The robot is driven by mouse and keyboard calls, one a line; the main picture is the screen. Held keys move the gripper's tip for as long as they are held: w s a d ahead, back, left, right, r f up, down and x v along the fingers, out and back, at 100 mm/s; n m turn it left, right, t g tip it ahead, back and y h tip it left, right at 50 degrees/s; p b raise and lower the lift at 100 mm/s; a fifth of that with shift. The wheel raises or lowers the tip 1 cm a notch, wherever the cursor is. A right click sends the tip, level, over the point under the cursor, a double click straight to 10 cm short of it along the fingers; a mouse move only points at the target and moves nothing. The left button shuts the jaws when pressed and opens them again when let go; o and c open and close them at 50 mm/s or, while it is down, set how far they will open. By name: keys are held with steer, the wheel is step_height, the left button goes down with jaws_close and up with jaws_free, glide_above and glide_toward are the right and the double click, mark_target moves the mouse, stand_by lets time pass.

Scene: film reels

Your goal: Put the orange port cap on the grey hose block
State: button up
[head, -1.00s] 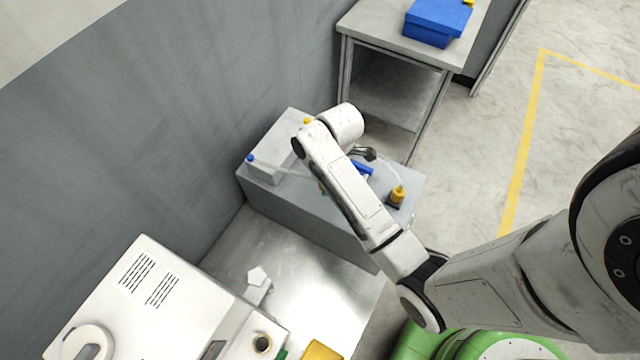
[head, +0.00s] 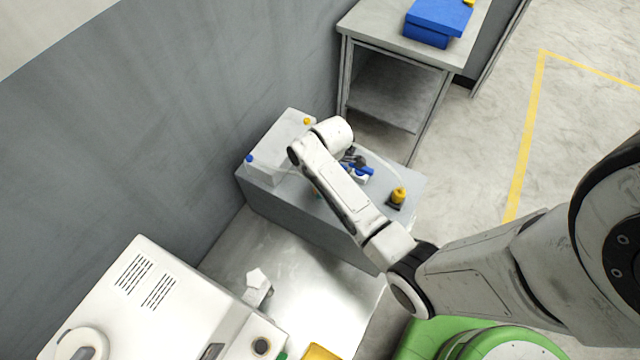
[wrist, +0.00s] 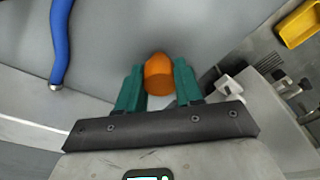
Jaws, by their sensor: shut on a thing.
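The orange port cap (wrist: 158,76) shows in the wrist view between the two teal fingers of my gripper (wrist: 158,82), which is shut on it. Beyond it is a plain grey surface; I cannot tell whether the cap touches it. In the head view my forearm hides the cap and most of my gripper, above the grey cabinet top. A light grey block (head: 278,150) with a blue knob and a yellow knob stands on the left of that top, with a pale hose by it. I cannot tell if this is the grey hose block.
A blue-handled tool (wrist: 60,45) lies left of my gripper in the wrist view. A yellow-orange capped fitting (head: 399,196) stands at the cabinet's right end. A white machine (head: 150,300) and a yellow tray (head: 323,351) are at the front. A wall runs along the left.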

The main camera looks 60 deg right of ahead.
steer(key=o, duration=1)
step_height(320, 180, up, 12)
steer(key=d+p, duration=0.1)
steer(key=s+a+m+h, duration=0.1)
steer(key=s+a+m, duration=0.8)
steer(key=s+a, duration=0.3)
steer(key=s, duration=0.3)
steer(key=shift+a+r+m, duration=0.2)
steer(key=shift+a+m, duration=0.05)
steer(key=shift+m, duration=0.15)
